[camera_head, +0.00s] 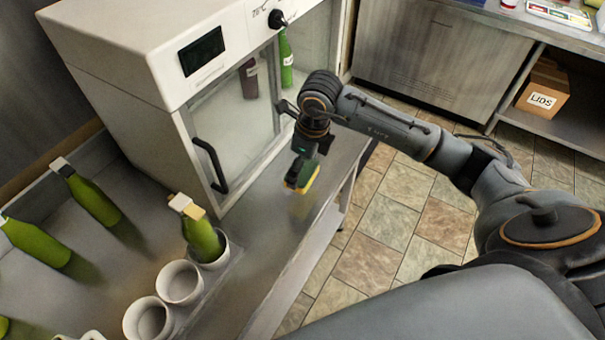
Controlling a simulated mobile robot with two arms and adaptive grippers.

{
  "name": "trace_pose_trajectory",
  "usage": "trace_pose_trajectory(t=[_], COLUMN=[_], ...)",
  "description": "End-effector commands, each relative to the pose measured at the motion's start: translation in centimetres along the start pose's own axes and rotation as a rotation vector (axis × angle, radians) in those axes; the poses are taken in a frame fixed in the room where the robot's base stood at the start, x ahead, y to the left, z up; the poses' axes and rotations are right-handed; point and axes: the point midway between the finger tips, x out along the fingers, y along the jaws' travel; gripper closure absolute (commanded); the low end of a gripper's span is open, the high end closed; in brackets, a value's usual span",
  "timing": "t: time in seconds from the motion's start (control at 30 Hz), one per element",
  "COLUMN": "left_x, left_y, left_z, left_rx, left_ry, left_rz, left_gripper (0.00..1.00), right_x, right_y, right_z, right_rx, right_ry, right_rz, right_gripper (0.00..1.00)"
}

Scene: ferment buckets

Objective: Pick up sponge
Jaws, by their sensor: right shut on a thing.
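A small sponge (303,181), yellow with a dark green side, is held in my right gripper (302,162). My right arm reaches in from the right, and the gripper points down over the steel counter (262,225), in front of the white cabinet. The gripper is shut on the sponge. The sponge looks a little above the counter, but the exact gap is hard to tell. My left gripper does not show.
The white cabinet (130,50) has a glass door with a black handle (210,165) and bottles inside. White cups (180,282) stand in a row, one holding a green bottle (203,240). More green bottles (92,200) stand left. A box (543,90) sits on a shelf.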

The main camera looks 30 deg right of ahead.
Motion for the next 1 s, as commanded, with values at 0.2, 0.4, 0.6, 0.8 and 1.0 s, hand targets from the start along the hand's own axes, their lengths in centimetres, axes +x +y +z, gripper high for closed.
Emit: trace_pose_trajectory(t=[0.2,0.4,0.6,0.8,1.0], left_x=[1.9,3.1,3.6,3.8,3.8], left_y=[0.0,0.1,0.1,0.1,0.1], left_z=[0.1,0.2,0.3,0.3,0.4], left_rx=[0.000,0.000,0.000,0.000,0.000], left_ry=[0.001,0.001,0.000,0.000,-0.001], left_rz=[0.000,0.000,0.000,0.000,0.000], left_gripper=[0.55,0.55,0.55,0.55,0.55], right_x=[-4.7,-6.7,-8.4,-9.1,-9.2], right_y=[3.3,7.0,9.4,10.4,10.5], right_z=[-1.5,-3.5,-4.8,-5.3,-5.4], right_rx=[-0.005,-0.005,-0.002,0.001,0.001], right_ry=[-0.006,-0.004,-0.004,-0.002,-0.001], right_rz=[-0.006,-0.004,-0.002,-0.002,-0.002], right_gripper=[0.28,0.28,0.28,0.28,0.28])
